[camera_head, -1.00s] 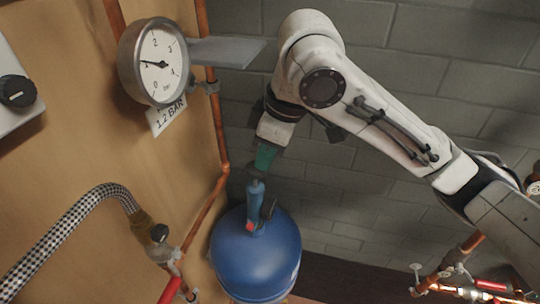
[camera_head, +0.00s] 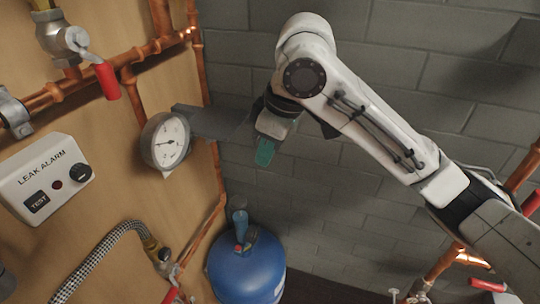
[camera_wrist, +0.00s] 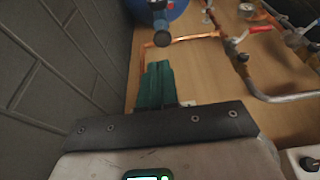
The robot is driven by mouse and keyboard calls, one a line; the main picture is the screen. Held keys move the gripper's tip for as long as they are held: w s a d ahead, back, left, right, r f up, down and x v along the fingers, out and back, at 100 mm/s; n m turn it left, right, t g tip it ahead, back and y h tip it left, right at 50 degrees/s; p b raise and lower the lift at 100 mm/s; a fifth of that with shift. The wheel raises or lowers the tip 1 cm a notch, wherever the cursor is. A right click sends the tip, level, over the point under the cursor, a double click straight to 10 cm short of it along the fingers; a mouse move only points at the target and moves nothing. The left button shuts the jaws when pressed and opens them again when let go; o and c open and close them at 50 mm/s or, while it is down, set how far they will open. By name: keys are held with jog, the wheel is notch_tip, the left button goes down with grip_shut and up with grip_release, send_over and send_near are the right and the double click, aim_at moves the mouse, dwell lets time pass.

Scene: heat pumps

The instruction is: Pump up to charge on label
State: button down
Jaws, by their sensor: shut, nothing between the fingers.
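A blue tank (camera_head: 246,268) stands at the bottom, with a blue pump handle (camera_head: 240,222) on top. In the wrist view the handle's round knob (camera_wrist: 162,41) is beyond the fingertips. My gripper (camera_head: 264,153), with green fingers, is shut and empty above and right of the handle, clear of it. Its fingers (camera_wrist: 155,85) lie together in the wrist view. The round pressure gauge (camera_head: 166,141) hangs on the wooden panel; its needle points left, but the numbers are too small to read. Only a white corner of the label (camera_head: 166,174) shows below it; its text is hidden.
A grey plate (camera_head: 210,122) juts out beside the gauge, close to my gripper. A leak alarm box (camera_head: 46,178), copper pipes, a red-handled valve (camera_head: 107,80) and a braided hose (camera_head: 100,258) are on the panel. A grey block wall stands behind my arm.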

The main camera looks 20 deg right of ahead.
jog(key=shift+v, duration=1.05)
